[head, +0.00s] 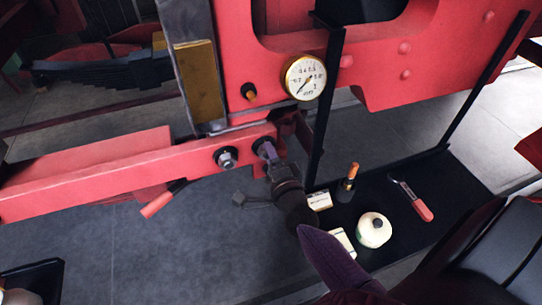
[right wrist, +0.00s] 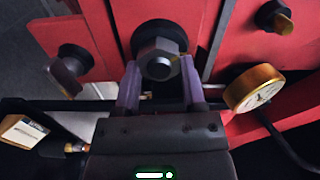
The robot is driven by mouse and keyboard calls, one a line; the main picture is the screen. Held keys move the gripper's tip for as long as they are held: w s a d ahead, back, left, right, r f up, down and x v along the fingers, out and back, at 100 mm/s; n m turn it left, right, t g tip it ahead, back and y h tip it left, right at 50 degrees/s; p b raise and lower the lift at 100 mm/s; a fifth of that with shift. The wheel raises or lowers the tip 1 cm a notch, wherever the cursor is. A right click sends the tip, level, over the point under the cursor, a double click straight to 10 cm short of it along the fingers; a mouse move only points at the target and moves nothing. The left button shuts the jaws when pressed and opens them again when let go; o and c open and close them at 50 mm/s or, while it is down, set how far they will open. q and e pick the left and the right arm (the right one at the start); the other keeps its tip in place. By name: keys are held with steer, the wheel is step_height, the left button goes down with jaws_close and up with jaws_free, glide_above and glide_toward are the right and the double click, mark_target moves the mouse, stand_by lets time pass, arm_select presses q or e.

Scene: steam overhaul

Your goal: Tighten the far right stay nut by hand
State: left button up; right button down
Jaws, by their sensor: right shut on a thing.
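Two stay nuts sit on the red bar. The left one (head: 226,157) is a dark hex nut on a black washer and stands free; it also shows at the left of the right wrist view (right wrist: 68,72). The right one, the far right stay nut (right wrist: 160,60), is a grey hex nut in front of a black round washer. My right gripper (right wrist: 160,82) is shut on this nut, with one purple finger on each side. In the head view my right gripper (head: 266,150) reaches up to the bar and mostly hides the nut. My left gripper is not in view.
A brass-rimmed gauge (head: 305,77) is close to the upper right of my right gripper. A red lever handle (head: 163,200) hangs below the bar. A black tray (head: 455,190) at the lower right holds a white jar (head: 373,230), a red-handled tool (head: 411,200) and small items.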

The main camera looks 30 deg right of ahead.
steer(key=shift+c, duration=0.8)
jaws_free()
steer(key=v, duration=1)
steer(key=shift+b, duration=0.45)
steer(key=shift+d, duration=0.1)
